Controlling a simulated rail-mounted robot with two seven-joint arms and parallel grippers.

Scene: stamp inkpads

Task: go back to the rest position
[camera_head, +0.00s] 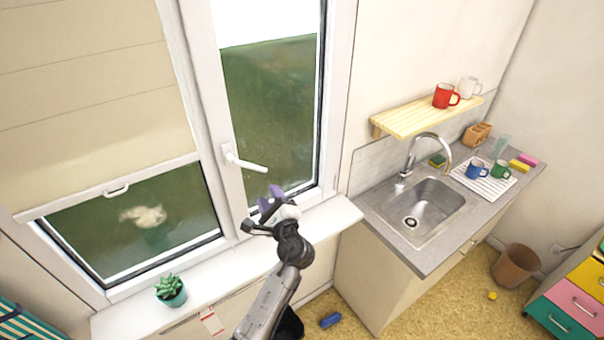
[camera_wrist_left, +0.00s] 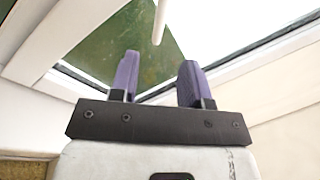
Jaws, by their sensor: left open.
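My left gripper (camera_head: 270,200) is raised in front of the window, above the white windowsill (camera_head: 222,268) and below the white window handle (camera_head: 243,162). Its two purple fingers stand apart with nothing between them, as the left wrist view (camera_wrist_left: 157,82) also shows. The handle (camera_wrist_left: 159,20) appears beyond the fingertips in that view, apart from them. My left arm comes up from the bottom of the head view. My right gripper is in neither view.
A potted succulent (camera_head: 171,290) stands on the sill at the left. A counter with a sink (camera_head: 428,208) is at the right, under a wooden shelf (camera_head: 412,117) with a red mug (camera_head: 445,96). A blue object (camera_head: 330,320) and a brown bin (camera_head: 516,266) are on the floor.

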